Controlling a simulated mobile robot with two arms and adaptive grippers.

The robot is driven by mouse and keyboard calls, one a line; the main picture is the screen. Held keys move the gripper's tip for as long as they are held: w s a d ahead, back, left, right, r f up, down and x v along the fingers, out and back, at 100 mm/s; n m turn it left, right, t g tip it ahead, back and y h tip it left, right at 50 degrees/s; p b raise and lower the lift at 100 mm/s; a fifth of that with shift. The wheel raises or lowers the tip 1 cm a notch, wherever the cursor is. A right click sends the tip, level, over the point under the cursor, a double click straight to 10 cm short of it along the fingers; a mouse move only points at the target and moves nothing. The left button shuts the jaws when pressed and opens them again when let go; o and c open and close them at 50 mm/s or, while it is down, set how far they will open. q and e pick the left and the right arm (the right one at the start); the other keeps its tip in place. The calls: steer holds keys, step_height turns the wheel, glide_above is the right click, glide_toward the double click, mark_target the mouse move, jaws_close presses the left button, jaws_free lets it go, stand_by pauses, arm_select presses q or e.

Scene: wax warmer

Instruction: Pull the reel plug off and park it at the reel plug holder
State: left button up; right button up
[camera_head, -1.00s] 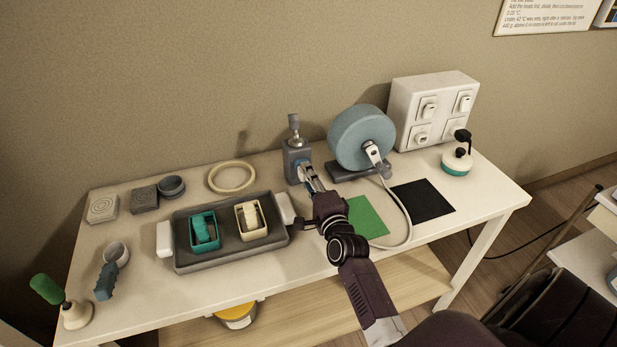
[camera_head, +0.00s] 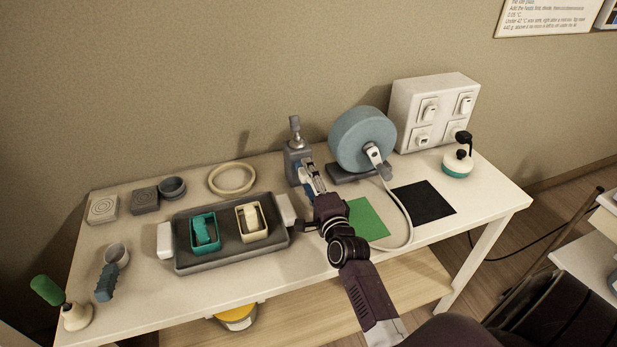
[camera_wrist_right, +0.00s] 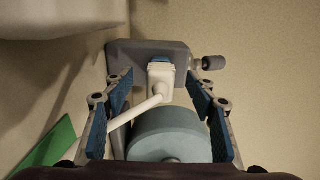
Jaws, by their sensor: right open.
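In the right wrist view, a white plug (camera_wrist_right: 162,78) with a blue part at its far end sits against a grey block (camera_wrist_right: 120,55). A white cable (camera_wrist_right: 140,108) runs from it down and left. The same grey block with a knobbed post stands left of the reel in the head view (camera_head: 291,160). My right gripper (camera_head: 307,174) reaches in front of the block. Its blue-padded fingers (camera_wrist_right: 162,88) are open on either side of the plug, with gaps visible on both sides. I cannot tell which thing is the reel plug holder. My left gripper is out of view.
The blue-grey reel (camera_head: 361,135) stands right of the block, its cable (camera_head: 408,222) looping over the table. A white socket box (camera_head: 405,105) is behind it. A grey tray (camera_head: 190,262) lies left of my arm. Green (camera_head: 366,218) and black (camera_head: 424,200) mats lie flat on the right.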

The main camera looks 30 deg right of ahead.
steer(key=shift+s, duration=0.1)
stand_by(0.4)
steer(key=shift+p+v, duration=0.9)
steer(key=shift+v, duration=1.2)
steer(key=v, duration=1.2)
steer(key=shift+s, duration=0.1)
